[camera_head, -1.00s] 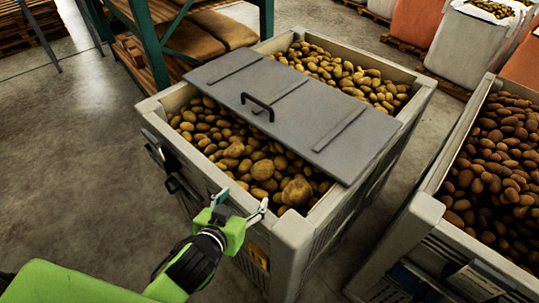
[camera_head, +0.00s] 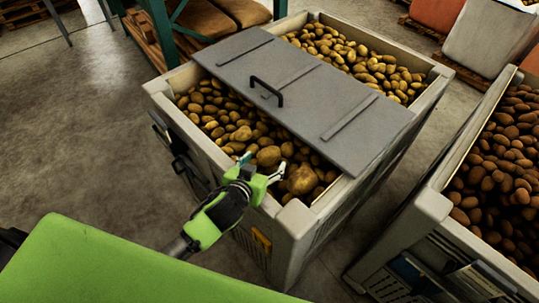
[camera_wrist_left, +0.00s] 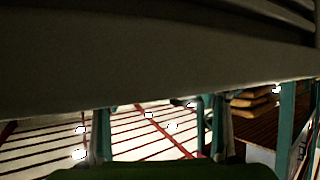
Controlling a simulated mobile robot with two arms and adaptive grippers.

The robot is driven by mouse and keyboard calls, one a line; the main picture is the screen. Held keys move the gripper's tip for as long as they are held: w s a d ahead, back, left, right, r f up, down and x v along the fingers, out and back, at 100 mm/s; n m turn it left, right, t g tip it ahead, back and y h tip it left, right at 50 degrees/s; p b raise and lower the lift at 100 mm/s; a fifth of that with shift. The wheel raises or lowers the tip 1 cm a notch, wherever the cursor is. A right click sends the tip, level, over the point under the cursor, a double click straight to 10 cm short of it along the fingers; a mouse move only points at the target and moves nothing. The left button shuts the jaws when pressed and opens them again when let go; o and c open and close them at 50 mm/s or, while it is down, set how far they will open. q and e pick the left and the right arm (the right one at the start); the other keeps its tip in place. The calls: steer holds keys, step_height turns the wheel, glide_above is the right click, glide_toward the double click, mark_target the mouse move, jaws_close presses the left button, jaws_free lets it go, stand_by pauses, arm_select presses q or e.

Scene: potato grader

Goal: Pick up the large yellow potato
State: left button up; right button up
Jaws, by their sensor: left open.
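The large yellow potato (camera_head: 303,180) lies on top of the smaller potatoes in the near right corner of the grey crate (camera_head: 297,222). Another fairly large potato (camera_head: 268,156) lies to its left, partly behind the gripper. My left gripper (camera_head: 263,165) is open and empty over the crate's near rim. Its right fingertip is close to the left side of the large potato; I cannot tell if they touch. In the left wrist view both fingers (camera_wrist_left: 160,135) stand apart, with no potato visible between them. My right gripper is not in view.
A grey lid (camera_head: 315,105) with a black handle (camera_head: 266,92) lies across the crate's middle, just behind the large potato. A second crate (camera_head: 432,205) of brown potatoes stands to the right. A green-framed shelf (camera_head: 150,38) is behind. Open floor lies left.

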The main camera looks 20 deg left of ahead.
mark_target(265, 159)
arm_select(q)
steer(key=shift+w+f, duration=0.1)
steer(key=shift+w, duration=0.25)
steer(key=shift+p+x, duration=0.6)
steer(key=shift+x, duration=1.55)
steer(key=shift+s+a, duration=0.1)
steer(key=shift+s, duration=0.05)
steer(key=shift+c, duration=0.4)
steer(key=c, duration=1.2)
